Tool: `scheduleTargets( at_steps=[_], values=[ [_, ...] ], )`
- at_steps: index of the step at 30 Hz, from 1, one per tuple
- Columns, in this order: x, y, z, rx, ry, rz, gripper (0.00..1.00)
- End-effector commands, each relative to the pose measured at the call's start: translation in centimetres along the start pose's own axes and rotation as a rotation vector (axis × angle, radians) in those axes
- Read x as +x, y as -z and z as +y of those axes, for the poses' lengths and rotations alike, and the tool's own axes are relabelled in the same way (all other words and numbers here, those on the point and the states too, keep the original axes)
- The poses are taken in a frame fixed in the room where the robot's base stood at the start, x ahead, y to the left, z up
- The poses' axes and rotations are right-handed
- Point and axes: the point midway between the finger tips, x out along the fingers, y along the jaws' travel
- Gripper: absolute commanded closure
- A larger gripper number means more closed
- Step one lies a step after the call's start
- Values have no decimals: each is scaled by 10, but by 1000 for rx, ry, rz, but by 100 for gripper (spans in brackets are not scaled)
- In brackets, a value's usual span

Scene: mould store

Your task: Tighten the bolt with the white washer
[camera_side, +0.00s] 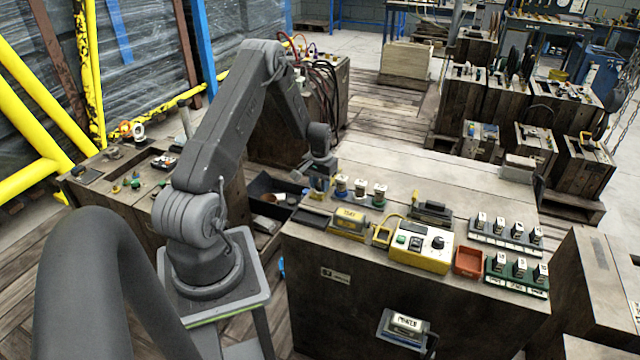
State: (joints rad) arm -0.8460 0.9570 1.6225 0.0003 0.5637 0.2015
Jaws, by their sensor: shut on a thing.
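My gripper (319,172) points down at the left end of the top of the dark wooden chest (420,178). It is shut on a small upright thing, apparently a bolt, at the left end of a short row. My fingers hide most of it, and its washer colour cannot be told. Beside it on the right stand three similar small pieces with pale tops: one with blue (341,186), a middle one (360,189) and one with green (379,194). I cannot tell for sure which one has the white washer.
In front of the row are a yellow-grey device (350,222) and a cream control box (420,247). An orange tray (468,262) and two racks of labelled pieces, dark (505,240) and green (517,275), stand at the right.

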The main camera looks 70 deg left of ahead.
Motion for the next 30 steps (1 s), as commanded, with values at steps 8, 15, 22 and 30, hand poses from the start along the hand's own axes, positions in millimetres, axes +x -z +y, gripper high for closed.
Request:
scheduleTargets(
  at_steps=[8,15,22,30],
  values=[
    [-4,3,0,262,2,7,94],
    [-4,3,0,489,3,8,94],
    [-4,3,0,707,4,9,94],
    [-4,4,0,963,6,9,94]
  ],
)
